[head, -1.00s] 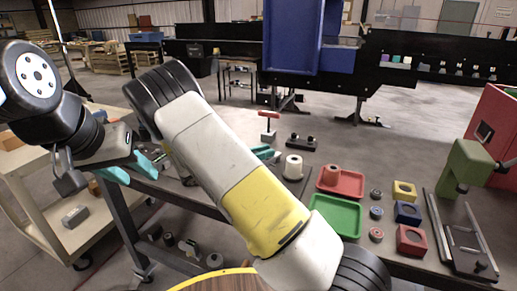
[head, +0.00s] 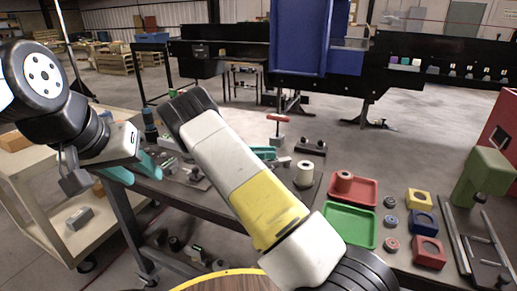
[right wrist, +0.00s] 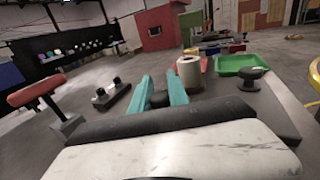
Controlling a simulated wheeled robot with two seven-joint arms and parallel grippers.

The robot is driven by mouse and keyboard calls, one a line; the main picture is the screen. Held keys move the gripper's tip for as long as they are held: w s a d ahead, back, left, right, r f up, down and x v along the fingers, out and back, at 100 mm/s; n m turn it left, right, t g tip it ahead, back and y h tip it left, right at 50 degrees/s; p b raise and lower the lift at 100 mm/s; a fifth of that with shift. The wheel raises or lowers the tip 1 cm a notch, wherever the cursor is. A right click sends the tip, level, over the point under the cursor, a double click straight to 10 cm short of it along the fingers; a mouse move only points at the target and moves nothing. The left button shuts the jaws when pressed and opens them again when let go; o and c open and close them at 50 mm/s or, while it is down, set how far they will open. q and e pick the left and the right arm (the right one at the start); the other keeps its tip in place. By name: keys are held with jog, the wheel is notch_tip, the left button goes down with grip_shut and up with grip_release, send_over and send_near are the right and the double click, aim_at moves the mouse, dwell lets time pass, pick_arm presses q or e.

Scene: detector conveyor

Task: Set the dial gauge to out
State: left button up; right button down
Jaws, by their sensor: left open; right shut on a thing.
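My right gripper (right wrist: 160,92) shows two teal fingers in the right wrist view, closed around a small dark round thing (right wrist: 158,99) on the bench. I cannot tell whether that is part of the dial gauge; no dial face is readable. In the head view my right arm covers much of the bench, and only a teal part of the right gripper (head: 264,153) shows beyond it. My left gripper (head: 134,170) is open and empty at the left, near the bench's left end.
A red-handled block (head: 277,122), a black two-knob block (head: 307,147) and a pale cylinder (head: 305,173) stand around the right gripper. Red (head: 361,188) and green (head: 350,226) trays and coloured blocks lie to the right. A cart (head: 104,232) stands at left.

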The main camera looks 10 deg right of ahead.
jog(key=shift+w, duration=0.1)
jog(key=c, duration=1.3)
grip_release()
jog(key=shift+o, duration=0.2)
jog(key=a, duration=0.2)
jog(key=w+a, duration=0.1)
jog(key=a, duration=0.4)
jog(key=shift+w+a, duration=0.25)
jog(key=shift+a, duration=0.15)
jog(key=shift+d+r, duration=0.1)
